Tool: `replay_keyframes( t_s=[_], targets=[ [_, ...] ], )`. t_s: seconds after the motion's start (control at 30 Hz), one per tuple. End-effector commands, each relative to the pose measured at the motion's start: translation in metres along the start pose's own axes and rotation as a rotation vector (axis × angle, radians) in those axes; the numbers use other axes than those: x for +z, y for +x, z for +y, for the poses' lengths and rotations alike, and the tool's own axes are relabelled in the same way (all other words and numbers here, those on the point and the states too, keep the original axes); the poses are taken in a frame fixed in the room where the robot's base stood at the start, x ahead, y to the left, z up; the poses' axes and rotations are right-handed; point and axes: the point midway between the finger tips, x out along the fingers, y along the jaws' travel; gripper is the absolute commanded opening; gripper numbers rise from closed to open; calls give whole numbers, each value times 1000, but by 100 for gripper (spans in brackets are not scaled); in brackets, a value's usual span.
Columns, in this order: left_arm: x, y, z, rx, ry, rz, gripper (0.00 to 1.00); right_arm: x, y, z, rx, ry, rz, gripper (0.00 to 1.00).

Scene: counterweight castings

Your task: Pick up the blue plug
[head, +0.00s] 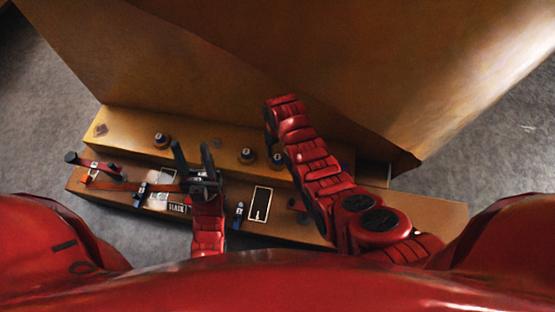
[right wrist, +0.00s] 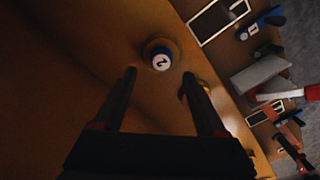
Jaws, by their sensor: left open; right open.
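In the right wrist view a round plug with a white top, a dark "2" and a blue rim (right wrist: 162,61) stands upright in a ring on the ochre casting. My open right gripper (right wrist: 158,77) has its fingertips on either side below the plug, not closed on it. In the head view similar round plugs sit on the upper ledge: one on the left (head: 160,139), one in the middle (head: 246,155), and one beside my right arm (head: 278,160). Their colours are hard to tell there. My left gripper (head: 193,152) is open and empty over the casting. My right arm hides its gripper there.
The lower ledge holds a red-handled tool (head: 92,164), blue-and-black tools (head: 239,212), a black-framed plate (head: 261,203) and a label (head: 178,208). A tall ochre wall (head: 230,60) rises behind the upper ledge. Grey floor surrounds the casting.

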Motion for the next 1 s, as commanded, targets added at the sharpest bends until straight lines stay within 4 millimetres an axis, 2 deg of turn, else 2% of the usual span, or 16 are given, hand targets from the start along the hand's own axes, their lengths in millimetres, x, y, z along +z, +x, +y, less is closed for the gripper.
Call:
replay_keyframes(
  t_s=[0.33,0.7,0.97,1.0],
  targets=[
    [1,-6,0,0,0,0,50,0,20,-1,-1,0,-1,74],
    [4,-26,1,0,0,0,50,-1,62,-3,-2,0,-2,74],
    [4,-25,1,0,0,0,50,-1,62,-3,-1,0,1,74],
    [4,-25,1,0,0,0,50,-1,62,-2,-1,0,0,68]
  ],
)
